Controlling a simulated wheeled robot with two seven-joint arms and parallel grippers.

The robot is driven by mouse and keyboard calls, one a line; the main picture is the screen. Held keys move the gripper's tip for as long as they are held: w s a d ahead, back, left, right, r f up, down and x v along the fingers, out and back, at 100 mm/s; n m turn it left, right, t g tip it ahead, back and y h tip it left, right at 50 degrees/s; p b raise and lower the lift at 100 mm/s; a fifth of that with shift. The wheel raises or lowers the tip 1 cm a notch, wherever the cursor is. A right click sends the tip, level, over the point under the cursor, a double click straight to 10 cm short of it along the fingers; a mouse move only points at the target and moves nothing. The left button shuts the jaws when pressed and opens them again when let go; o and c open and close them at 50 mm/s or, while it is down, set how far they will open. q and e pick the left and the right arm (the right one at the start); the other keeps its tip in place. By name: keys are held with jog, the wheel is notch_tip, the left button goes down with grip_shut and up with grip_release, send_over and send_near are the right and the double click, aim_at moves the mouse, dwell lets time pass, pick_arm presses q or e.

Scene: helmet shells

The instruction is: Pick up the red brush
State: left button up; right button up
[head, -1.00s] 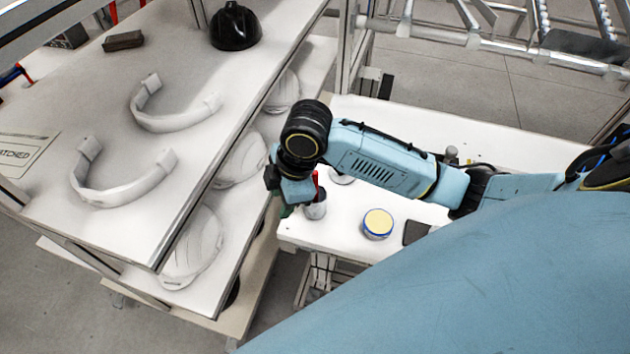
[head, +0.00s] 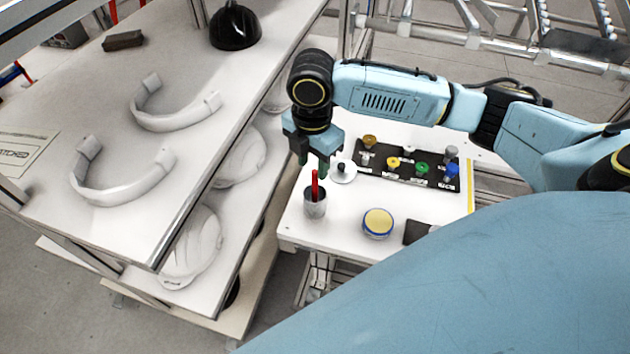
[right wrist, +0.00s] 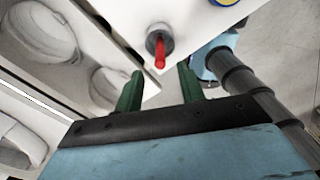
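The red brush (head: 315,183) stands upright in a small grey cup (head: 316,206) on the white table, its red handle sticking up. It also shows in the right wrist view (right wrist: 159,58), beyond the fingertips. My right gripper (head: 313,172) is above the cup, close to the top of the brush handle. Its two green fingers are apart in the right wrist view (right wrist: 160,84), with nothing between them. The handle lies ahead of the gap and looks untouched. My left gripper is not in view.
A round tin with a yellow top (head: 378,222) stands right of the cup. A white disc with a dark knob (head: 343,171) lies behind it. A black tray (head: 436,177) holds several coloured knobs. A shelf with white helmet shells (head: 192,245) borders the table's left.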

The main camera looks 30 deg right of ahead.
aim_at(315, 172)
jog(key=f, duration=0.5)
jog(key=shift+d+f, duration=0.2)
jog(key=shift+f, duration=0.2)
grip_shut()
